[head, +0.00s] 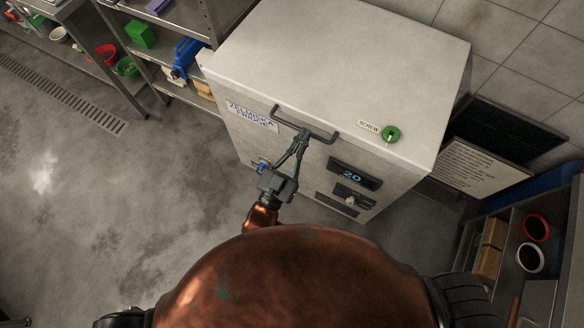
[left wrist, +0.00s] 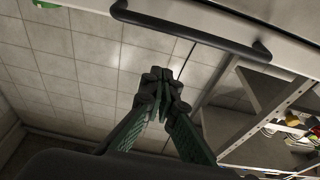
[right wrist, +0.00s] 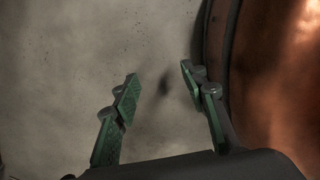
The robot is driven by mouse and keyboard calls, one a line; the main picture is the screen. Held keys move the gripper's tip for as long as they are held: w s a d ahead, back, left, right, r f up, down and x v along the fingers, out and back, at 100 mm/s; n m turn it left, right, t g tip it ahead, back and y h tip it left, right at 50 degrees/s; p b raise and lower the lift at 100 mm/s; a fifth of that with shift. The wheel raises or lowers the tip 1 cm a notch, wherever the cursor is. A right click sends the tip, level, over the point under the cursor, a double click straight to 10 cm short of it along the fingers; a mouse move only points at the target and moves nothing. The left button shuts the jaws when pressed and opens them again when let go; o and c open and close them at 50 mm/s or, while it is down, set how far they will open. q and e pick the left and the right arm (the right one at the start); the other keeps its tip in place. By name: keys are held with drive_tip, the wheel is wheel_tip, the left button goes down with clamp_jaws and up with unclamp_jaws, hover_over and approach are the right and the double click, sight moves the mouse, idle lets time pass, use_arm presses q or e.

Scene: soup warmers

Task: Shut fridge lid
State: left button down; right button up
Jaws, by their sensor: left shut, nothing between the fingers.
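The fridge (head: 239,139) is a pale box with a name label, a display and a dark bar handle (head: 285,124) at its front. Its white lid (head: 345,55) looks level on the body in the head view; I see no clear gap. My left gripper (head: 303,133) is at the front of the fridge, its fingertips by the handle in the head view. In the left wrist view the left gripper (left wrist: 162,78) is shut and empty, and the handle (left wrist: 190,32) passes above its tips, apart in the picture. My right gripper (right wrist: 158,72) is open and empty, seen only in the right wrist view.
Metal shelves (head: 178,90) with a blue item and boxes stand left of the fridge. A green knob (head: 391,133) sits by the lid's front edge. A sign (head: 480,167) and a shelf (head: 507,255) with cups are at the right. The floor at left is clear.

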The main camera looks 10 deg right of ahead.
use_arm(q)
drive_tip(key=s+a+f+p, duration=0.1)
drive_tip(key=s+a+f, duration=0.2)
drive_tip(key=s+f, duration=0.2)
wheel_tip(320, 180, down, 2)
drive_tip(key=shift+s+a, duration=0.35)
drive_tip(key=shift+a, duration=0.05)
use_arm(e)
drive_tip(key=s, duration=0.3)
drive_tip(key=shift+d+r, duration=0.25)
drive_tip(key=shift+r, duration=0.05)
